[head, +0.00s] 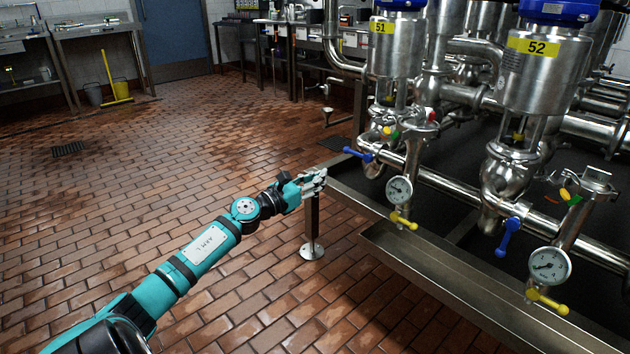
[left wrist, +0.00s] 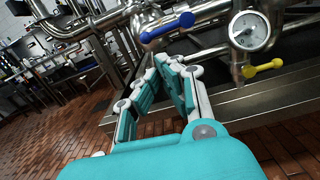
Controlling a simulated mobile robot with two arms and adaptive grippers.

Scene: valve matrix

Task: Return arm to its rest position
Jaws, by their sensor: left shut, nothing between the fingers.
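My left arm reaches in from the lower left of the head view. Its gripper (head: 318,178) is shut and empty, in front of the metal tray's near corner and above a short floor post (head: 312,225). In the left wrist view the teal fingers (left wrist: 165,72) point toward the valve rack. A blue-handled valve (head: 357,154) is just beyond the gripper and apart from it; its blue handle also shows in the left wrist view (left wrist: 168,27). A pressure gauge (head: 399,189) and a yellow handle (head: 403,220) are to the right. My right gripper is not in view.
Steel valves labelled 51 (head: 381,27) and 52 (head: 535,47) stand at right over a metal tray (head: 440,275). A second gauge (head: 548,266) and blue handle (head: 508,237) are nearer. The brick floor (head: 150,190) at left is open. Steel tables and yellow cleaning gear (head: 117,85) stand behind.

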